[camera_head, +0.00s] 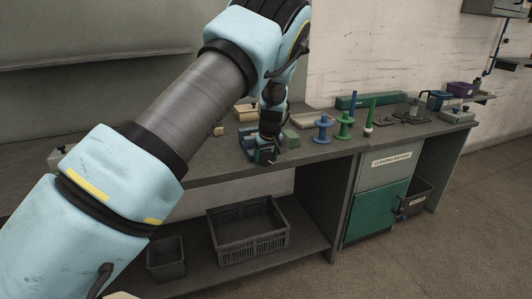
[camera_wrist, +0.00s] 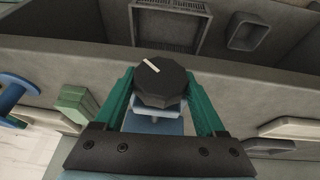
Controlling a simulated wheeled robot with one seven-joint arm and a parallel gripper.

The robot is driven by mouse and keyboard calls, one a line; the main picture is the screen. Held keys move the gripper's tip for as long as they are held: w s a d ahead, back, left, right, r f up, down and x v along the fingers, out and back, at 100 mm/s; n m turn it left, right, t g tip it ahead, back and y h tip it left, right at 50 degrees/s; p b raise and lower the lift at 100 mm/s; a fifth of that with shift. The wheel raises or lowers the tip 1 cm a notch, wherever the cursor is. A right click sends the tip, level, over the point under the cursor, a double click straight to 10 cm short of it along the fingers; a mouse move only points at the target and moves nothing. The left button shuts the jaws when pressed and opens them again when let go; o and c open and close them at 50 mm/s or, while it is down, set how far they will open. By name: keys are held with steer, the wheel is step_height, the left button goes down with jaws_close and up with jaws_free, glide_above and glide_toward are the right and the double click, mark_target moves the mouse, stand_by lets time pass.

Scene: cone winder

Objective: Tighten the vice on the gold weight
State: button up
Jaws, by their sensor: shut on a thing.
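My gripper (camera_wrist: 160,84) has its two green fingers on either side of a dark many-sided knob (camera_wrist: 158,86) with a pale line on its face. It is shut on the knob. The blue vice (camera_wrist: 152,124) shows behind the knob, between the fingers. In the head view my gripper (camera_head: 266,153) is at the bench's front edge, and the blue vice (camera_head: 247,141) is partly hidden behind it. The gold weight cannot be made out in either view.
A green block (camera_head: 290,138) stands right of my gripper. Blue (camera_head: 323,130) and green (camera_head: 344,126) spools stand farther right on the bench (camera_head: 225,160). A dark crate (camera_head: 248,243) and a small bin (camera_head: 166,262) sit on the lower shelf.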

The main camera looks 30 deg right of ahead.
steer(key=shift+y, duration=0.4)
steer(key=o, duration=1.3)
steer(key=shift+r, duration=0.1)
steer(key=shift+b+v, duration=1.6)
steer(key=shift+v, duration=3.7)
